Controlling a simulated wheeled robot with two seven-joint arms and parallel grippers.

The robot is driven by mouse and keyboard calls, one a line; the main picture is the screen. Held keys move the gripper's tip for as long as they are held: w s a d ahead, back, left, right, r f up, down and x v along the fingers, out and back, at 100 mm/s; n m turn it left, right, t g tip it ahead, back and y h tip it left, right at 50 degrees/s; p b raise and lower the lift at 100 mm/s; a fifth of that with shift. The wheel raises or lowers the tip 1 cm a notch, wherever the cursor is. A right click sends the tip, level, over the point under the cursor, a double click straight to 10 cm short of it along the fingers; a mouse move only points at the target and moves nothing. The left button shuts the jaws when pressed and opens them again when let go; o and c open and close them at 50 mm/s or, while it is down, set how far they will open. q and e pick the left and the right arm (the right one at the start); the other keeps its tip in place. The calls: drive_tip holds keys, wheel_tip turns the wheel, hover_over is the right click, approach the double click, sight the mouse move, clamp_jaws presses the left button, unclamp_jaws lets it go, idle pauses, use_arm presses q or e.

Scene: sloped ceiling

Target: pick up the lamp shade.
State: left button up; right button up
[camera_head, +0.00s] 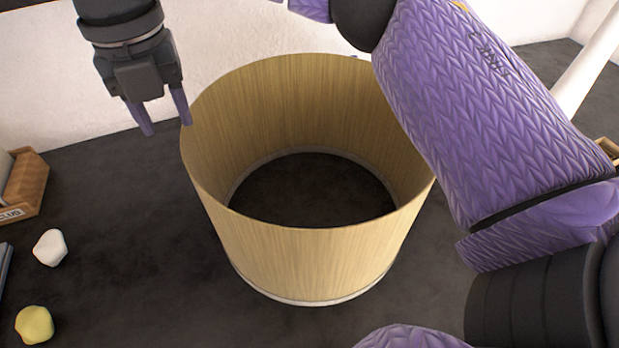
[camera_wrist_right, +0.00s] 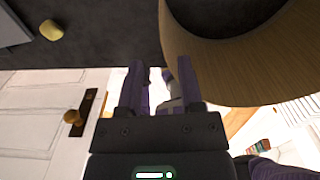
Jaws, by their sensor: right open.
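The lamp shade (camera_head: 310,250) is a wide, open wood-grain drum with a pale lower rim, standing upright on the dark surface in the middle of the head view. It also fills the upper right of the right wrist view (camera_wrist_right: 235,75). My right gripper (camera_head: 167,127) points down at the shade's upper left rim, with its fingers apart and nothing between them. One finger appears close to the rim; I cannot tell whether it touches. In the right wrist view the fingers (camera_wrist_right: 160,66) lie just left of the shade's wall. My left gripper is not in view.
A white lump (camera_head: 50,248) and a yellow lump (camera_head: 34,325) lie on the dark surface at left. A wooden box (camera_head: 27,187) stands at the left edge. A white wall (camera_head: 40,85) rises behind. Bare surface surrounds the shade's left side.

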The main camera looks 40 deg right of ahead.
sight(181, 148)
wheel_tip(181, 148, down, 8)
drive_tip(key=shift+d+f+b, duration=0.1)
drive_tip(key=shift+d+b, duration=0.05)
drive_tip(key=shift+b, duration=1)
drive_tip(key=shift+w+f, duration=0.1)
drive_tip(key=shift+f, duration=0.1)
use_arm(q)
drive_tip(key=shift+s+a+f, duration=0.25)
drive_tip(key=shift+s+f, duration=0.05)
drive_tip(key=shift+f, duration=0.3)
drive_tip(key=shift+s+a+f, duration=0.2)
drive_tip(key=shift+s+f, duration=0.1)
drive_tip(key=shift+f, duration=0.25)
use_arm(e)
drive_tip(key=shift+r, duration=0.1)
drive_tip(key=shift+c, duration=0.3)
drive_tip(key=c, duration=0.5)
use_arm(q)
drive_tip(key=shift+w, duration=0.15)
use_arm(e)
clamp_jaws()
